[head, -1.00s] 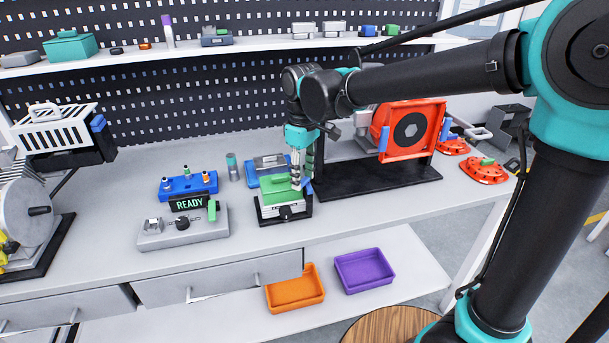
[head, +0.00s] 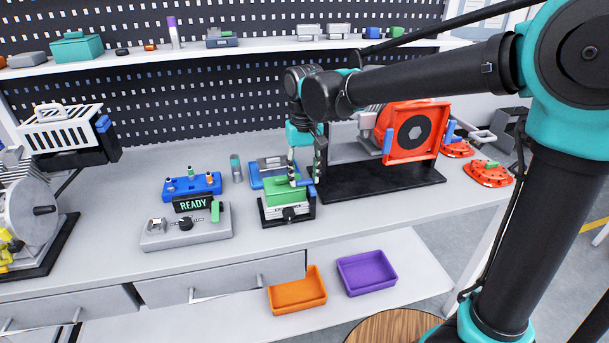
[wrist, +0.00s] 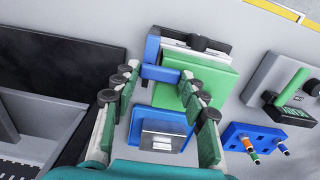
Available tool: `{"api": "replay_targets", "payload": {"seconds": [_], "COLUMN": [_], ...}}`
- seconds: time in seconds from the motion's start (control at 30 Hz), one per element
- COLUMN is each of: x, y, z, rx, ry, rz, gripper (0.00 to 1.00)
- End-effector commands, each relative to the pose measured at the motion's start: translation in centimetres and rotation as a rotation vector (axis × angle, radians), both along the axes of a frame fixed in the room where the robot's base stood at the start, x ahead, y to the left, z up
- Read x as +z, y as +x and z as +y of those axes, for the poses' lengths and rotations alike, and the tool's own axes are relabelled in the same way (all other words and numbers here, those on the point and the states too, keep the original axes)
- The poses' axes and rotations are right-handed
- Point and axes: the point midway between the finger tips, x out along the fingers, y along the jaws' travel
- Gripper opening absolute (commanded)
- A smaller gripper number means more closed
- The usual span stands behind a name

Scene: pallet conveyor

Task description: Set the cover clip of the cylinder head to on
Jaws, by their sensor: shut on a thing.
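The cylinder head (head: 287,213) is a small light-grey block on a black base near the bench's front edge, with a green cover (head: 282,197) on top. In the wrist view the green cover (wrist: 205,80) lies over the grey block, and a blue clip (wrist: 160,73) sits at its left edge. My gripper (wrist: 158,76) has one finger on each side of the blue clip's bar and is shut on it. In the head view my gripper (head: 305,181) is at the cover's right end, and its fingers partly hide the clip.
A blue tray with a grey part (head: 268,172) stands close behind. A grey control box (head: 187,230) with a READY display and a blue peg block (head: 190,187) are to the left. An orange housing (head: 413,132) stands on a black plate (head: 385,183) to the right.

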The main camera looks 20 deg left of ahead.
Motion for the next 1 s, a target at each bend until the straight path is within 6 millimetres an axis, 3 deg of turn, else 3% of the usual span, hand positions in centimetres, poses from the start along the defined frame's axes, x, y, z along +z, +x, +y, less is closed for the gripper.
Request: {"api": "replay_targets", "payload": {"seconds": [0.57,0.6,0.7,0.73,1.0], "x": [0.02,0.02,0.02,0.02,0.03], "y": [0.07,0.06,0.06,0.06,0.04], "z": [0.04,0.04,0.04,0.04,0.03], "rx": [-0.029,-0.029,-0.029,-0.029,-0.028], "ry": [0.0,0.0,0.0,0.0,0.0], "rz": [0.0,0.0,0.0,0.0,0.0], "gripper": [0.14,0.48,0.6,0.64,0.64]}}
